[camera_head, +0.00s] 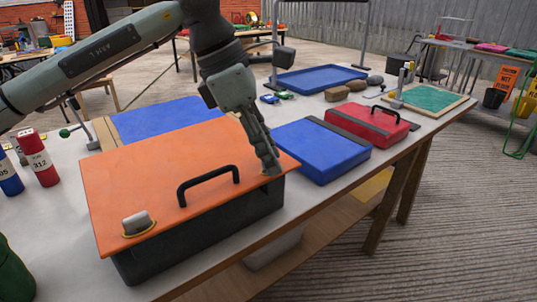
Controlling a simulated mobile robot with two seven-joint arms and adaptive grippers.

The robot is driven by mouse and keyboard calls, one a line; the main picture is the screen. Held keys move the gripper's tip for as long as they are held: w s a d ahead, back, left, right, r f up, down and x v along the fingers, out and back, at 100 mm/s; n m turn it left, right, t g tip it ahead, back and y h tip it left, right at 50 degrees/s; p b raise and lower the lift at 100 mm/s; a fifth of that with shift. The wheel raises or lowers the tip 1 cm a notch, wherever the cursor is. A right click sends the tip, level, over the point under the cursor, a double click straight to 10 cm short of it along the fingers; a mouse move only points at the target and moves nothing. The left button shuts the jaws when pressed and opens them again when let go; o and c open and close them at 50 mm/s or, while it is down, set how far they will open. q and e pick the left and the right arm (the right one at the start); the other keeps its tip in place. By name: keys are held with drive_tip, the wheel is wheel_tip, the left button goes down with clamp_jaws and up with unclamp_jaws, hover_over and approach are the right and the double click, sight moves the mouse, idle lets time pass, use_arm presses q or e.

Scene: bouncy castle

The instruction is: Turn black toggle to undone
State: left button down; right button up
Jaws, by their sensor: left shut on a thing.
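A dark box (210,240) with an orange lid (150,175) stands on the near part of the table. A black bar handle (208,184) is on the lid's front side. A grey toggle (138,223) on a yellow base is at the lid's near left corner. My left gripper (267,162) comes down from above at the lid's right end. It is shut on the black toggle there, which its fingers hide almost wholly, so I cannot tell how it is turned. A little yellow shows at the fingertips. My right gripper is not in view.
The white table (315,205) also bears a blue case (322,150), a red case (368,126), a blue tray (318,79) and a blue panel (170,118). Red and blue cans (38,158) stand left of the box. Bare tabletop shows in front of the blue case.

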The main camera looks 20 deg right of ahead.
use_arm(q)
drive_tip(key=m+g, duration=0.1)
drive_tip(key=m, duration=0.2)
drive_tip(key=shift+w+r, duration=0.1)
drive_tip(key=m+g+p, duration=0.1)
drive_tip(key=m, duration=0.1)
drive_tip(key=shift+d+m+y, duration=0.15)
drive_tip(key=shift+m+y, duration=0.15)
drive_tip(key=shift+y, duration=0.1)
drive_tip(key=shift+w+m+g, duration=0.1)
drive_tip(key=shift+m+g, duration=0.2)
drive_tip(key=shift+m, duration=0.6)
drive_tip(key=shift+m+y+p, duration=0.35)
drive_tip(key=shift+m+y, duration=0.15)
drive_tip(key=shift+m, duration=0.5)
drive_tip(key=shift+m+g+y+p, duration=0.3)
drive_tip(key=shift+m+y, duration=0.1)
drive_tip(key=shift+m, duration=0.6)
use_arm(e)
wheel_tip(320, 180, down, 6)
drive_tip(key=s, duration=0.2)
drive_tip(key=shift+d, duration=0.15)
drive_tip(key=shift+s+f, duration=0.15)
use_arm(q)
drive_tip(key=c, duration=1.2)
unclamp_jaws()
